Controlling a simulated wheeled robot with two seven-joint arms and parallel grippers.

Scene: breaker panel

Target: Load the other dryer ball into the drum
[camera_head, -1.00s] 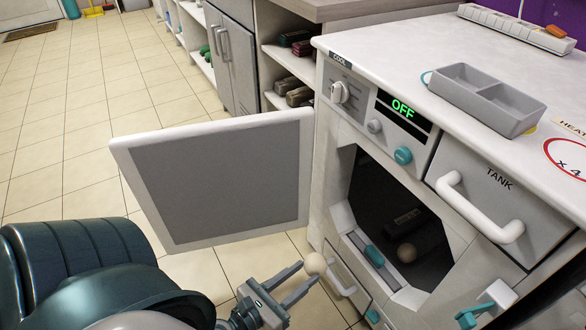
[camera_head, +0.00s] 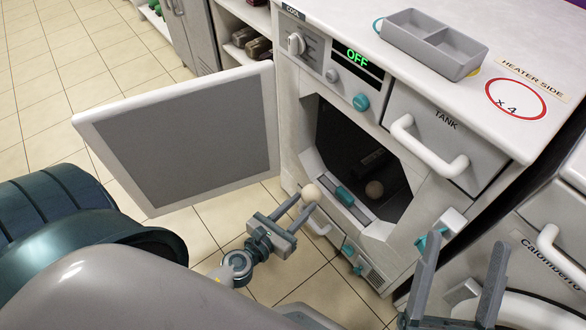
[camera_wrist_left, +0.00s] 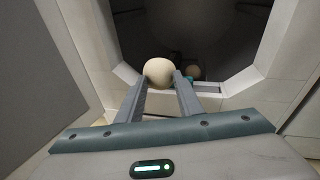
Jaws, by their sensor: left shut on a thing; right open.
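My left gripper (camera_head: 298,205) is shut on a cream dryer ball (camera_head: 311,193), held at its fingertips just in front of the drum opening. The held ball also shows in the left wrist view (camera_wrist_left: 158,71), with the opening beyond it. Another dryer ball (camera_head: 374,189) lies inside the dark drum (camera_head: 350,140), near its lower lip; it shows small in the left wrist view (camera_wrist_left: 193,73). My right gripper (camera_head: 465,265) is open and empty at the lower right, in front of the machine.
The dryer door (camera_head: 190,135) stands open to the left of the opening. A TANK drawer handle (camera_head: 428,147) and a teal-tipped latch (camera_head: 436,232) stick out on the right. A grey divided tray (camera_head: 432,45) sits on the top.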

